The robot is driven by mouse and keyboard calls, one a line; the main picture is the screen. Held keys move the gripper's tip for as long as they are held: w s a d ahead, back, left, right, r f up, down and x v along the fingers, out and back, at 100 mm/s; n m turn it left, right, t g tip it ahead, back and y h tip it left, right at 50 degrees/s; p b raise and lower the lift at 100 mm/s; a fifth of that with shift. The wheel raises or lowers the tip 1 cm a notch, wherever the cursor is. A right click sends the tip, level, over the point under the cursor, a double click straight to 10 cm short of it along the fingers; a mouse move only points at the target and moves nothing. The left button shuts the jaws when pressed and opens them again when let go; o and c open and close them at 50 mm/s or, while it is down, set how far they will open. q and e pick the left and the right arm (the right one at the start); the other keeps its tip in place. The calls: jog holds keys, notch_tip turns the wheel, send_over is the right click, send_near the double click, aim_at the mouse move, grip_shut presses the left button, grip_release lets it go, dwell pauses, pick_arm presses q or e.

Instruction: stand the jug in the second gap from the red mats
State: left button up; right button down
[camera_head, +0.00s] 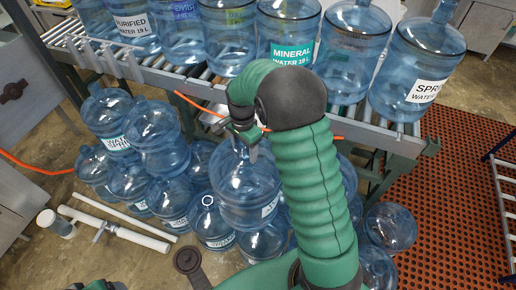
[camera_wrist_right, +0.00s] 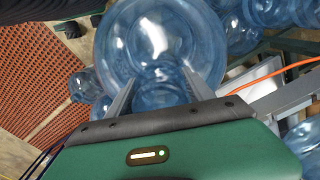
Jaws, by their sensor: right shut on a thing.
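My right gripper (camera_head: 250,146) comes down over a clear blue jug (camera_head: 246,192) and is shut on its neck. In the right wrist view the jug (camera_wrist_right: 165,30) lies between the two fingers (camera_wrist_right: 160,92). The held jug hangs upright in front of the roller conveyor (camera_head: 205,87), below the level of its rollers. Red mats (camera_head: 445,185) lie on the floor at the right; they also show in the right wrist view (camera_wrist_right: 35,85). Jugs stand in a row on the conveyor, among them one labelled MINERAL (camera_head: 287,35) and one labelled SPRING (camera_head: 420,65). My left gripper is not recognisable.
Several jugs (camera_head: 155,140) are piled on the floor under and before the conveyor, close around the held jug. An orange cable (camera_head: 195,103) runs along the conveyor's front. White pipes (camera_head: 115,228) lie on the floor at left. The left conveyor end shows bare rollers.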

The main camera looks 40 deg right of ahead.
jog(key=w+d, duration=0.2)
jog(key=d, duration=0.1)
jog(key=w+d+p, duration=0.1)
jog(key=w+d, duration=0.1)
jog(key=d, duration=0.2)
jog(key=w+d+p, duration=0.1)
jog(key=w+d, duration=0.1)
jog(key=d, duration=0.2)
jog(key=shift+d, duration=0.25)
notch_tip(320, 180, down, 12)
jog(key=p, duration=0.1)
jog(key=shift+c, duration=2)
grip_release()
